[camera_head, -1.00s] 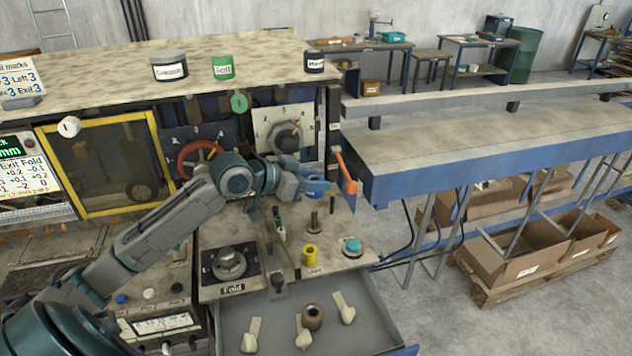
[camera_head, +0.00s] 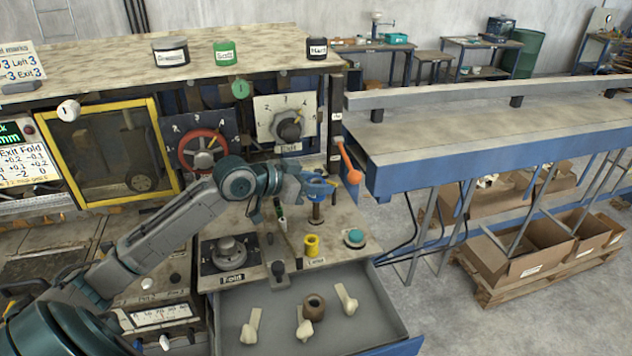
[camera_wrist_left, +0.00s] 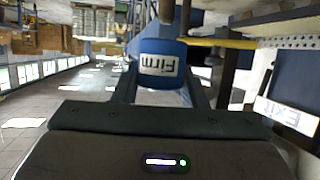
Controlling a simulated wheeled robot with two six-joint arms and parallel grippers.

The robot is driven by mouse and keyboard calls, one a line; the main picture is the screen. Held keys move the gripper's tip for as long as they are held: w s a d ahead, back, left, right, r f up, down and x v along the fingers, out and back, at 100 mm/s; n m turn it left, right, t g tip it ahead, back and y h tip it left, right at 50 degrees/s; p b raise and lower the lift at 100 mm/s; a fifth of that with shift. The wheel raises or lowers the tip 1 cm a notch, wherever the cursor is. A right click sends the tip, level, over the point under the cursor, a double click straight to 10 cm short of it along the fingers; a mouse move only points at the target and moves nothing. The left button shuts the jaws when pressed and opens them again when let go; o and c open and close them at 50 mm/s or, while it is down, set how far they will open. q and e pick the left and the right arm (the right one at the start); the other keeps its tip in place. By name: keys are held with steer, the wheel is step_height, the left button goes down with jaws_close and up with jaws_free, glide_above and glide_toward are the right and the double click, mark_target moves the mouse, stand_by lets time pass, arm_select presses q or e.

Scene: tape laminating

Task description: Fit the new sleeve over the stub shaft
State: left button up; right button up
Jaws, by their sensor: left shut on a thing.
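My left gripper (camera_head: 319,186) is shut on a blue sleeve (camera_head: 322,180) above the right part of the bench panel. In the left wrist view the blue sleeve (camera_wrist_left: 160,62) sits between the fingers, with a white label reading "Firm" upside down. The stub shaft (camera_head: 316,212) stands upright on a round base directly below the gripper in the head view. Its upper end is hidden by the gripper and sleeve, so I cannot tell whether they touch or how well they line up. My right gripper is not in view.
An open drawer (camera_head: 388,322) in front holds a brown ring (camera_head: 314,307) and several pale knobs. A yellow cup (camera_head: 311,246) and a teal button (camera_head: 354,238) stand near the shaft. An orange-knobbed lever (camera_head: 350,162) is close on the right. Dials and a red handwheel (camera_head: 203,150) are behind.

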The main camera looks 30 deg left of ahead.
mark_target(316, 197)
arm_select(q)
steer(key=shift+f+b, duration=0.35)
steer(key=shift+f, duration=0.3)
steer(key=shift+f+b, duration=0.5)
steer(key=shift+f, duration=0.1)
steer(key=shift+f+b, duration=0.45)
steer(key=shift+f, duration=0.35)
steer(key=o, duration=1.1)
